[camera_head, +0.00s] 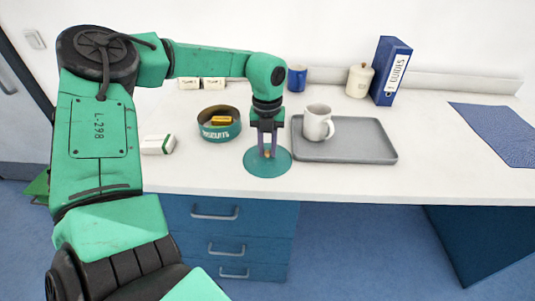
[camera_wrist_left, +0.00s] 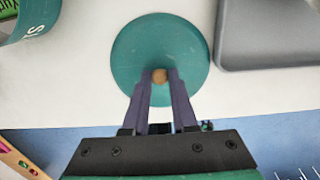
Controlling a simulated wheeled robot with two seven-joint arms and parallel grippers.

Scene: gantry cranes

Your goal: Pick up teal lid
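The teal lid (camera_head: 253,168) is a round disc with a small brown knob (camera_wrist_left: 159,76) at its centre. It lies flat at the table's front, left of the grey tray; I see no clear gap under it. My left gripper (camera_head: 267,153) points down over the lid, its two purple fingers on either side of the knob. In the left wrist view the lid (camera_wrist_left: 160,30) shows beyond the fingertips, which sit very close to the knob. Whether they press on it I cannot tell. My right gripper is out of view.
A teal biscuit tin (camera_head: 220,134), open with a yellow item inside, stands left of the lid. The grey tray (camera_head: 345,150) with a white mug (camera_head: 317,123) is close on the right. A white box (camera_head: 157,145), blue mug (camera_head: 297,78), jar (camera_head: 359,80) and blue binder (camera_head: 391,71) stand around.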

